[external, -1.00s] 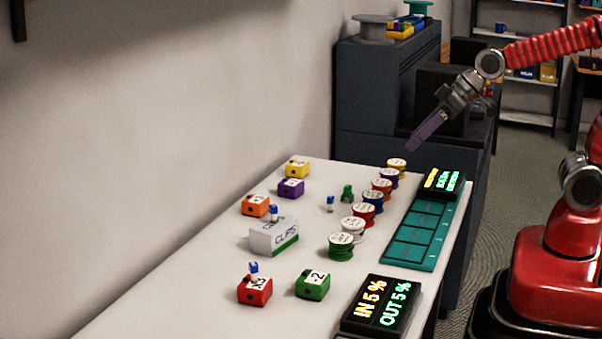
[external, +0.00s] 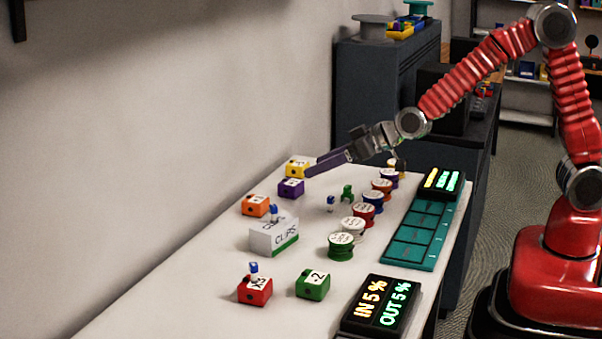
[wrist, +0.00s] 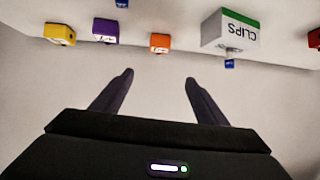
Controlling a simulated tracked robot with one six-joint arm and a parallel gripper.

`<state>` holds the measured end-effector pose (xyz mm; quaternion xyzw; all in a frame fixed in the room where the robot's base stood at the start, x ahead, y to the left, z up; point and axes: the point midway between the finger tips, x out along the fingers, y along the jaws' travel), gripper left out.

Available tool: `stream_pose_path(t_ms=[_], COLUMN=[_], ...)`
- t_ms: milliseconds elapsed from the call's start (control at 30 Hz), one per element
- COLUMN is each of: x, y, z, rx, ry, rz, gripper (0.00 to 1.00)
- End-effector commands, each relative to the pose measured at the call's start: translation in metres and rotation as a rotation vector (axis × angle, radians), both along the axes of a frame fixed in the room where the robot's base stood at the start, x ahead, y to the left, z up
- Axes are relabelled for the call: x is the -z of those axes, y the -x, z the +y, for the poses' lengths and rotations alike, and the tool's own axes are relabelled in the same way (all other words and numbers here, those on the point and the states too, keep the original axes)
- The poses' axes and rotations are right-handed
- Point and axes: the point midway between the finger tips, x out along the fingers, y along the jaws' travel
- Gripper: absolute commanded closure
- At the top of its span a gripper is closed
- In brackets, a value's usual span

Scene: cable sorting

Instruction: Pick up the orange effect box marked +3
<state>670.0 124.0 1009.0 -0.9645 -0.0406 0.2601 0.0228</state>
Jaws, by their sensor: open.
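The orange effect box (external: 255,206) sits on the white table towards its far-left side, between the purple box and the white CLIPS box. Its top label is too small to read. It also shows in the wrist view (wrist: 160,43), near the top middle, beyond my fingertips. My gripper (external: 311,171) reaches over the table from the right, its fingertips near the yellow and purple boxes in the external view. In the wrist view my gripper (wrist: 158,77) has its two dark fingers wide apart with nothing between them. The gripper is apart from the orange box.
The purple box (external: 291,188) and yellow box (external: 297,169) stand beyond the orange box. The CLIPS box (external: 273,237) with a blue-topped piece stands nearer. Red (external: 255,290) and green (external: 313,285) boxes are in front. Several spools line the right; a wall borders the left.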

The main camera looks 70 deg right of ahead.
Motion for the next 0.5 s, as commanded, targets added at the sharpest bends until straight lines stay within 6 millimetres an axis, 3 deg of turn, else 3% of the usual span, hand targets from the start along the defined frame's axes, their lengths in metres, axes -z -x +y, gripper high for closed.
stream_pose_path(t_ms=[300, 500], x=[0.053, 0.068], y=[-0.043, -0.053], z=[0.014, 0.017], rx=[0.054, 0.074], ry=[0.041, 0.060], rz=[-0.094, -0.131], gripper=[0.33, 0.33])
